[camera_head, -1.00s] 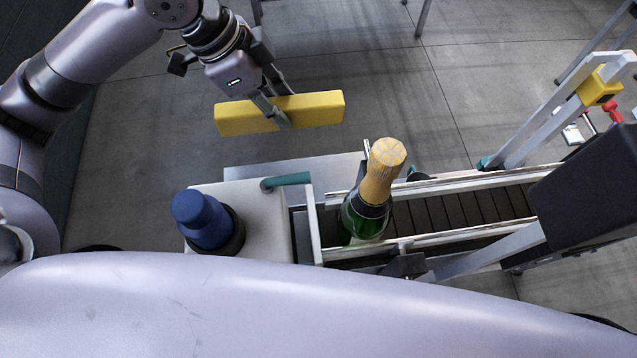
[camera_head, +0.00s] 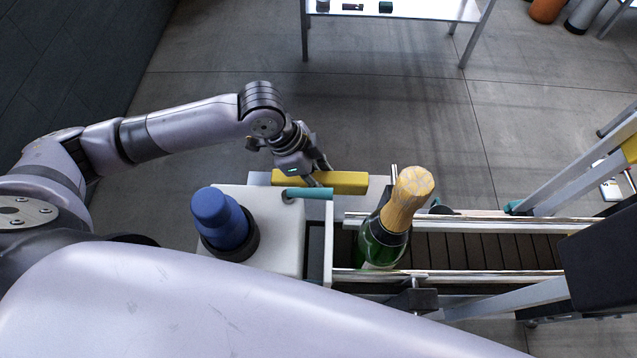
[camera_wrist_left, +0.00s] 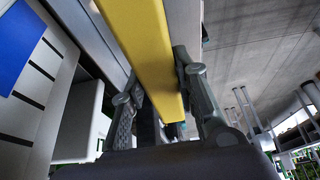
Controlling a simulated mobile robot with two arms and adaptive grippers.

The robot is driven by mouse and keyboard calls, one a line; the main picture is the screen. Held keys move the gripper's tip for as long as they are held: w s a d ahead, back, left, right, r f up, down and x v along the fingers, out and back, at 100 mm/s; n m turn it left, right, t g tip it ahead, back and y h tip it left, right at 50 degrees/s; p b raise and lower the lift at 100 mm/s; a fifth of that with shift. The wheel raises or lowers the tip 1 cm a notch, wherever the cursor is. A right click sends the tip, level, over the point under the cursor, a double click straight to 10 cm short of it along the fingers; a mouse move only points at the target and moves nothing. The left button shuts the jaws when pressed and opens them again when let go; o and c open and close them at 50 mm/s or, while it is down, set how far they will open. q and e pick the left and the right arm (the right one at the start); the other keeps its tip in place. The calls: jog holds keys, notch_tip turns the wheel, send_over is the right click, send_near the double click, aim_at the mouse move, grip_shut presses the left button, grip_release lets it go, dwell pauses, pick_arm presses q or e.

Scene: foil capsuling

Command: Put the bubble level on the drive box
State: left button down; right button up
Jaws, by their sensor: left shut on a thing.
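The bubble level, a long yellow bar (camera_head: 345,183), is held in my left gripper (camera_head: 316,180), whose fingers are shut around it near its middle. In the left wrist view the yellow bar (camera_wrist_left: 142,40) runs between the two fingers (camera_wrist_left: 160,105). In the head view the level lies level with the picture, over or just above a pale flat surface (camera_head: 382,187) behind the conveyor's left end, likely the drive box top. I cannot tell whether it touches. My right gripper is not in view.
A white box (camera_head: 282,245) with a blue knob-like cap (camera_head: 220,220) stands in front. A teal rod (camera_head: 310,194) sticks out close to the level. A green bottle with gold foil (camera_head: 400,215) stands on the conveyor (camera_head: 480,250). A table (camera_head: 420,10) stands far behind.

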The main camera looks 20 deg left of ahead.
pick_arm(q)
notch_tip(320, 180, down, 3)
jog(key=shift+f, duration=0.7)
jog(key=c, duration=1.2)
grip_release()
jog(key=shift+f, duration=0.1)
jog(key=shift+c, duration=0.2)
